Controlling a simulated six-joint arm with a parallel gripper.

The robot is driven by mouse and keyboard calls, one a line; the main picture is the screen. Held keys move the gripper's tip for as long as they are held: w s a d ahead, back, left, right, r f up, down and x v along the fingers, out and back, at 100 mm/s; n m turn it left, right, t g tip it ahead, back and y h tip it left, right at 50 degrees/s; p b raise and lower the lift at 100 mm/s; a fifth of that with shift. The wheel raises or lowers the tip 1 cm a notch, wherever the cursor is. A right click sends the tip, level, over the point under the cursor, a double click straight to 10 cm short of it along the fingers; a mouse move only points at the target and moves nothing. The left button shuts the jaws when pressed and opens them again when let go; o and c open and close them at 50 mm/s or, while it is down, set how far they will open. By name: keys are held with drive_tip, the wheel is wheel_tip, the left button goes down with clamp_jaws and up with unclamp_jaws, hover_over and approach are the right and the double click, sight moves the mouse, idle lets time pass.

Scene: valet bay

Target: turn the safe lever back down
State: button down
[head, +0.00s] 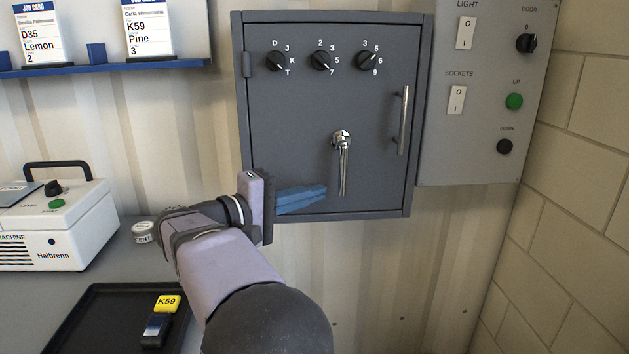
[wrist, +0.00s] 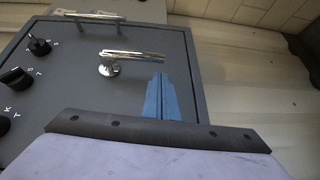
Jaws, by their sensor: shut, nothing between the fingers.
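The grey safe (head: 290,150) hangs on the wall with its door shut. Its chrome lever (head: 342,172) sits on the door's middle right and hangs straight down from its round hub. My gripper (head: 323,193) has its blue fingers together and empty, just left of the lever's lower end. In the wrist view, the lever (wrist: 140,55) lies across the door, and the tips of my gripper (wrist: 160,76) stop a little short of its free end. A small gap shows between them there.
Three black dials (head: 321,61) sit along the safe's top, and a vertical bar handle (head: 404,120) is at its right. A switch panel (head: 480,130) adjoins on the right. A white machine (head: 60,225) and black tray (head: 75,325) with a yellow K59 tag (head: 167,303) are at left.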

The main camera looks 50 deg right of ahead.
drive_tip(key=w+f+v, duration=0.1)
drive_tip(key=v, duration=1)
drive_tip(key=shift+w, duration=0.3)
drive_tip(key=shift+a+r, duration=0.1)
drive_tip(key=shift+r, duration=0.1)
drive_tip(key=s+a+f+n+t+y+p, duration=0.25)
drive_tip(key=s+a+n+y+p, duration=0.55)
drive_tip(key=p, duration=1.6)
drive_tip(key=s+a+r+m+y+p, duration=0.2)
drive_tip(key=a+y+p, duration=0.2)
drive_tip(key=a+p, duration=0.3)
drive_tip(key=s+a+r+m+y+p, duration=0.2)
drive_tip(key=a+r+m+y+p, duration=0.1)
drive_tip(key=a+p, duration=0.5)
drive_tip(key=shift+r+t+y+p, duration=0.2)
drive_tip(key=shift+t+y+p, duration=0.15)
drive_tip(key=shift+y+p, duration=0.4)
